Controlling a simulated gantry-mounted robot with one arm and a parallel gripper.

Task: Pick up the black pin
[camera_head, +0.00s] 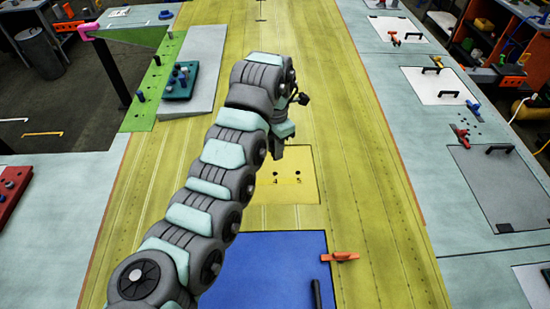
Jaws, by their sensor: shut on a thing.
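My gripper (277,150) is near the middle of the view, above the yellow-green wing surface and close to a yellow square plate with holes (288,180). It is small and mostly hidden by my own wrist. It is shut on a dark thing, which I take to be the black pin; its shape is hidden. Several dark and blue pins stand in a teal tray (178,92) at the upper left.
A blue panel (255,262) with a black upright handle (316,293) lies at the bottom, an orange clamp (341,257) at its right edge. Grey and white panels with black handles (500,175) line the right side. The wing strip right of my arm is mostly clear.

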